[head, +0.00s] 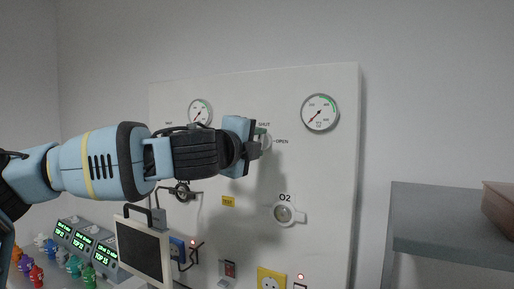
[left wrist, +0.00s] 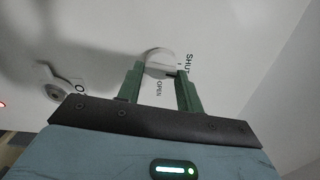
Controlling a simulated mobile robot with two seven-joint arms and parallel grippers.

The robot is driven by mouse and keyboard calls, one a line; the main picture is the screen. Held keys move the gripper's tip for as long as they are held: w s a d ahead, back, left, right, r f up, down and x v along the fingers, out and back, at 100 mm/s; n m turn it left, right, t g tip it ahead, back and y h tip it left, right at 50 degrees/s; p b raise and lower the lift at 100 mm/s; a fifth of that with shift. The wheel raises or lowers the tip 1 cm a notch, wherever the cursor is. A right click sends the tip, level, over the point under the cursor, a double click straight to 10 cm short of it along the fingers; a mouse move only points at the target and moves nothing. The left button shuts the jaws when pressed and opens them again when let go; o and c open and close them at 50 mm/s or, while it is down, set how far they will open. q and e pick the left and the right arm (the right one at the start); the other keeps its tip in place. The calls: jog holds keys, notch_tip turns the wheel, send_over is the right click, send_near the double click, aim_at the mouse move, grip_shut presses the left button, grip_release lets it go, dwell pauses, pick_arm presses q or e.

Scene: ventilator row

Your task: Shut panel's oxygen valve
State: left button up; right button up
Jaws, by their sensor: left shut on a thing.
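The white panel (head: 330,170) stands upright in front of me. Its valve (head: 267,145) has a pale round knob, with SHUT printed above it and OPEN to its right. My left gripper (head: 262,140) reaches it from the left and covers much of it. In the left wrist view, the green fingers of this gripper (left wrist: 160,82) are shut on the valve knob (left wrist: 160,60), one finger on each side. I cannot tell which mark the knob points to. My right gripper is not in view.
A gauge (head: 320,112) is at the panel's upper right and another (head: 200,111) at upper left. Below the valve is a round O2 outlet (head: 284,213). A dark-screened monitor (head: 143,252) and lit green displays (head: 84,241) stand lower left. A grey shelf (head: 455,235) is at right.

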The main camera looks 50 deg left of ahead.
pick_arm(q)
jog(key=shift+n, duration=1.1)
jog(key=o, duration=1)
jog(key=v, duration=0.7)
jog(key=shift+s, duration=0.35)
jog(key=shift+d, duration=0.1)
